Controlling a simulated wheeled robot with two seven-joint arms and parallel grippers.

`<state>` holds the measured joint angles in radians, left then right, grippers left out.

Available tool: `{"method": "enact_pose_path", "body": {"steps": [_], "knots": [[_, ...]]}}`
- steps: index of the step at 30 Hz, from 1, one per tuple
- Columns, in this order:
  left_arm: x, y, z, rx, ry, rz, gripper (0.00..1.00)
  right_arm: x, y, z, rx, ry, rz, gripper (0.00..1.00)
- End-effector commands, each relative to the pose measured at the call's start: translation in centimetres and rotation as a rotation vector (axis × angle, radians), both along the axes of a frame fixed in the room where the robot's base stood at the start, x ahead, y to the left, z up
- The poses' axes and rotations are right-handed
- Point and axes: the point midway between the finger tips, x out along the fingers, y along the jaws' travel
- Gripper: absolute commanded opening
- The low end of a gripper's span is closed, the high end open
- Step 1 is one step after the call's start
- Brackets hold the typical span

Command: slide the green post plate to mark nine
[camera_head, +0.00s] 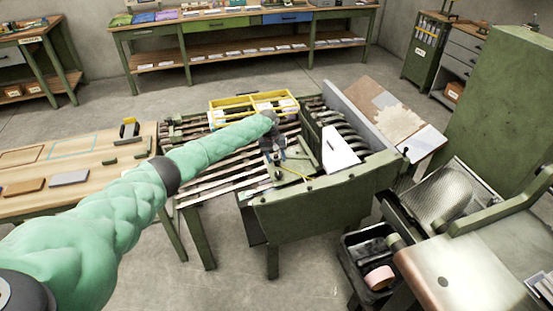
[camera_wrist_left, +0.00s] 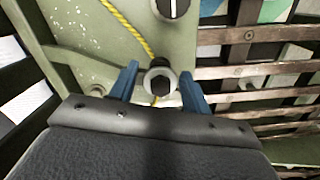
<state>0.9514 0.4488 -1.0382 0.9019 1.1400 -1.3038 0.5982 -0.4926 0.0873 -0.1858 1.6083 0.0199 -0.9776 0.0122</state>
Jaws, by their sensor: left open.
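The green post plate (camera_head: 293,170) lies across the slatted machine in the head view, and its green surface (camera_wrist_left: 92,38) fills the upper left of the left wrist view. A round metal post with a dark centre (camera_wrist_left: 160,82) stands up from it. My left gripper (camera_head: 275,158) is over the plate. In the wrist view its two blue fingers (camera_wrist_left: 161,88) are open, one on each side of the post. Whether they touch it I cannot tell. A yellow cord (camera_wrist_left: 128,28) runs over the plate towards the post. I cannot make out mark nine.
A yellow rack (camera_head: 235,104) stands on the far side of the slatted machine (camera_head: 215,175). A white wedge (camera_head: 338,150) and dark curved ribs are right of the plate. A wooden table (camera_head: 75,170) stands at the left, and a black bin (camera_head: 368,262) at the front right.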

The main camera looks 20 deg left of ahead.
Motion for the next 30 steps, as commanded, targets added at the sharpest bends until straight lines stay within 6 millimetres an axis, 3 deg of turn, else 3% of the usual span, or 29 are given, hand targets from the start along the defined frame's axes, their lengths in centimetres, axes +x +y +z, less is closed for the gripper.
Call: {"method": "enact_pose_path", "body": {"steps": [6, 14, 22, 30], "knots": [[0.1, -0.2, -1.4, 0.000, 0.000, 0.000, 0.48, -0.1, -0.2, -0.9, -0.003, -0.004, 0.001, 0.36], [0.1, -0.2, -1.6, 0.000, 0.000, 0.000, 0.48, -0.2, -0.2, -1.0, -0.002, -0.005, 0.001, 0.36], [0.0, -0.2, -1.6, 0.001, 0.000, 0.000, 0.00, -0.3, -0.2, -1.0, -0.003, -0.003, 0.002, 0.36], [-0.6, 0.7, -1.7, 0.001, 0.001, 0.001, 0.00, 0.0, -0.2, -1.2, -0.002, -0.017, 0.003, 0.36]]}}
